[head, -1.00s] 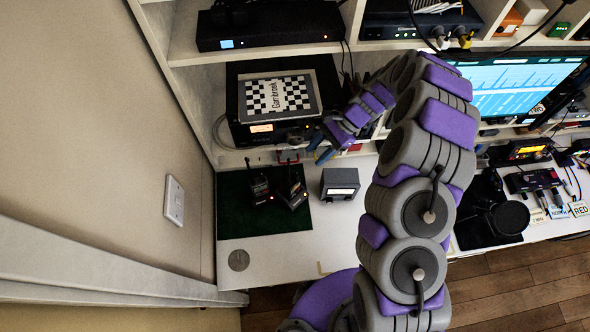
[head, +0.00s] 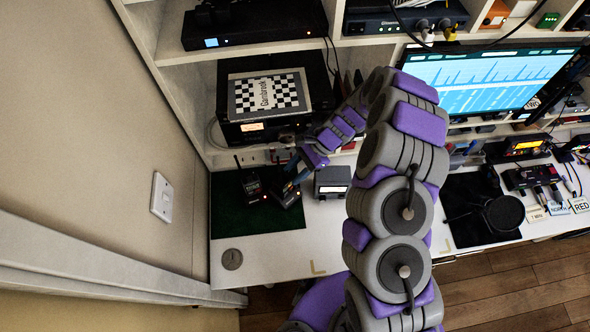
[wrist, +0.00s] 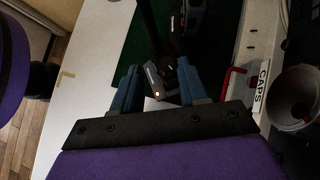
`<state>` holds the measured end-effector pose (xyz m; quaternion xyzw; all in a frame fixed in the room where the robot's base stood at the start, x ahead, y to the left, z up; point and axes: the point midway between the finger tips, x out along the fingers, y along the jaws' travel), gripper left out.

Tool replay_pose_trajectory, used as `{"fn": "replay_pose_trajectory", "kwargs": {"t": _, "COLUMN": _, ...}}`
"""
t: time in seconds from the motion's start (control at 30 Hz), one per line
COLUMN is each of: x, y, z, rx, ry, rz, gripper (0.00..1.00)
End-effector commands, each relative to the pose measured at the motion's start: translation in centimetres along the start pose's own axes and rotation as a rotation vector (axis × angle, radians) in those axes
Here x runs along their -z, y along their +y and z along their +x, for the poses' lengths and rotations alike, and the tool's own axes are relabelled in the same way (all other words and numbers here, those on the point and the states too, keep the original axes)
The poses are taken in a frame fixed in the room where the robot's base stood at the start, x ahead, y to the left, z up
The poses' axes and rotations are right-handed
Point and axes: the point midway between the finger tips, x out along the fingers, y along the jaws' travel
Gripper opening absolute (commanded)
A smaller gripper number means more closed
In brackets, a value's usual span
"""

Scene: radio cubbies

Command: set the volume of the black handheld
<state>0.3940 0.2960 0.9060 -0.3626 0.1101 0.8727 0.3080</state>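Two dark handheld radios stand on a green mat (head: 265,217) at the left of the white desk. The left handheld (head: 252,188) has a small red light. The right handheld (head: 286,193) is tilted and partly under my gripper (head: 291,164). I cannot tell which one the task calls black. In the wrist view, my gripper (wrist: 158,78) has its two blue fingers apart, with one handheld (wrist: 157,88) and its small light showing between them. I cannot tell if the fingers touch it. The volume knob cannot be made out. Another handheld (wrist: 192,17) shows at the top.
A grey box with a lit display (head: 332,184) stands right of the mat. Behind is a black unit (head: 250,131) with a checkered card (head: 267,93) on top. A red bent handle (wrist: 229,81) and a CAPS label (wrist: 262,82) lie right of my gripper.

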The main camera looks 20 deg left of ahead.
Motion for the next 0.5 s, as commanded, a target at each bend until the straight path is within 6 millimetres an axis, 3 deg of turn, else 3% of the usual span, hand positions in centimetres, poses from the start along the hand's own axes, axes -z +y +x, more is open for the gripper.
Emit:
{"fn": "replay_pose_trajectory", "kwargs": {"t": 0.07, "x": -0.06, "y": -0.21, "z": 0.25, "rx": -0.004, "ry": 0.003, "rz": 0.000, "gripper": 0.34}}
{"fn": "replay_pose_trajectory", "kwargs": {"t": 0.4, "x": 0.03, "y": -0.16, "z": 0.21, "rx": -0.004, "ry": 0.002, "rz": 0.000, "gripper": 0.02}}
{"fn": "replay_pose_trajectory", "kwargs": {"t": 0.5, "x": 0.11, "y": -0.01, "z": 0.09, "rx": -0.003, "ry": 0.000, "rz": -0.001, "gripper": 0.00}}
